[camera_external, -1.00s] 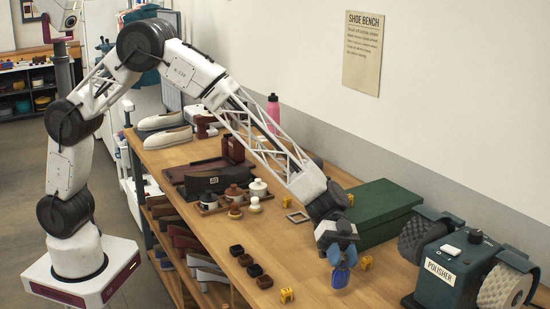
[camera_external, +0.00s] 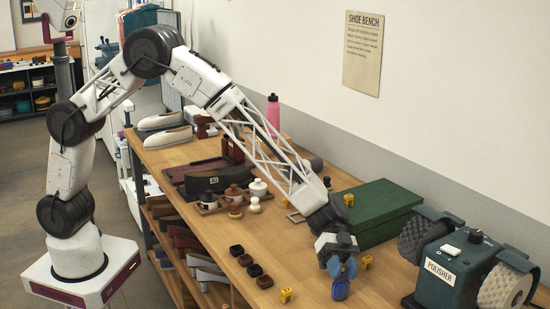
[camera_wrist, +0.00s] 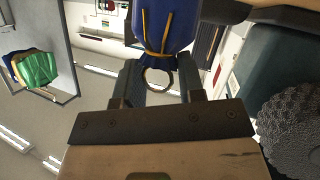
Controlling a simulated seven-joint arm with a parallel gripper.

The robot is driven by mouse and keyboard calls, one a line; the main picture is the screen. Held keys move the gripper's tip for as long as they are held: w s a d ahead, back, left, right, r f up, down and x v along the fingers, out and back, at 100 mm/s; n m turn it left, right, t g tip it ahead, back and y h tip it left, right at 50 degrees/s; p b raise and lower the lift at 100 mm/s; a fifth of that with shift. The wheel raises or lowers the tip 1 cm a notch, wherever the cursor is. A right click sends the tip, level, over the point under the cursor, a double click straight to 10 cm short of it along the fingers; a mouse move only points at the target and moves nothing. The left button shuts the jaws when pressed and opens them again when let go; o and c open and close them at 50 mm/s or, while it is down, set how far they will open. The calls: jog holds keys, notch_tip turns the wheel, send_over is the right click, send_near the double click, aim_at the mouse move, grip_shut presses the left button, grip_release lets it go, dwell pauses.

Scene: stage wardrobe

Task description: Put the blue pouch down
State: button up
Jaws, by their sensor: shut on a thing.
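The blue pouch (camera_external: 340,290) hangs beneath my gripper (camera_external: 338,268) in the external view, low over the front right part of the wooden bench. I cannot tell whether its bottom touches the bench. The pouch also shows at the top of the wrist view (camera_wrist: 165,22), with yellow cords and a ring at its neck. My gripper's two fingers (camera_wrist: 160,84) are shut on the pouch's neck end, with the ring between them. The lower end of the pouch is cut off in the wrist view.
Yellow numbered markers stand left (camera_external: 286,295) and right (camera_external: 366,263) of the pouch. A green box (camera_external: 378,205) lies behind my gripper. The polisher (camera_external: 450,270) stands to the right. Small dark pots (camera_external: 254,270) are to the left. Bare bench (camera_external: 310,270) lies between.

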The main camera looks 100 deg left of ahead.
jog(key=shift+f, duration=0.15)
jog(key=o, duration=1.1)
jog(key=v, duration=1.2)
